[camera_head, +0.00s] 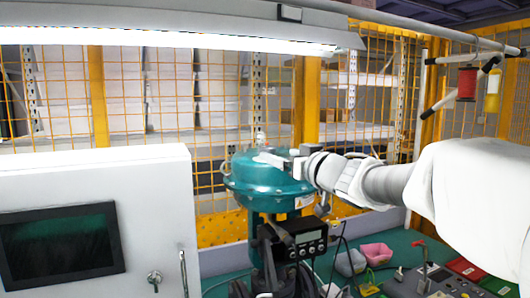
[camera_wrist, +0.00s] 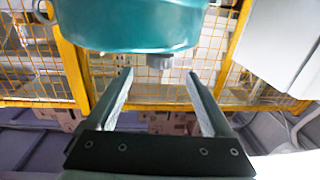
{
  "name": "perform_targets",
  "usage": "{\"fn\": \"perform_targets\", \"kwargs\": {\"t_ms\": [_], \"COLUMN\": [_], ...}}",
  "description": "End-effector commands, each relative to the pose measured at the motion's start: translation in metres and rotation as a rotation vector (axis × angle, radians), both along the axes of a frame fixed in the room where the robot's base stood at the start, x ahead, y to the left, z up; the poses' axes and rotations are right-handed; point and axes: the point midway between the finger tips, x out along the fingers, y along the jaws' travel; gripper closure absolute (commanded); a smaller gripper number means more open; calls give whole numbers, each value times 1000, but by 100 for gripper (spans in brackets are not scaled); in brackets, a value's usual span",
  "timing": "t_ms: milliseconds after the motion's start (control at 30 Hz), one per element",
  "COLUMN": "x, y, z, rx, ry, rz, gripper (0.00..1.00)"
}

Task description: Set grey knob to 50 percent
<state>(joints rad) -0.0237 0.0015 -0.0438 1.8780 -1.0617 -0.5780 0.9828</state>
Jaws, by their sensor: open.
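My gripper (camera_wrist: 158,78) is open and empty in the wrist view, its two fingers apart. In the head view it (camera_head: 278,159) is at the upper part of the teal valve actuator (camera_head: 255,180). A black positioner with a small display (camera_head: 308,238) is below the actuator. A grey control box (camera_head: 440,278) stands at lower right with small controls on it. I cannot tell which one is the grey knob, nor its setting.
A white cabinet with a dark screen (camera_head: 60,245) stands at left. Cables hang near the positioner. Yellow mesh fencing (camera_head: 225,228) is behind. A lamp bar is overhead.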

Motion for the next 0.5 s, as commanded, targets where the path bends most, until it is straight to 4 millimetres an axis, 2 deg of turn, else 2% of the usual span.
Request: {"fn": "perform_targets", "kwargs": {"t_ms": [200,500], "x": [38,67], "y": [20,35], "z": [-1,0], "rx": [0,0], "ry": [1,0], "rz": [2,0], "gripper": [15,15]}}
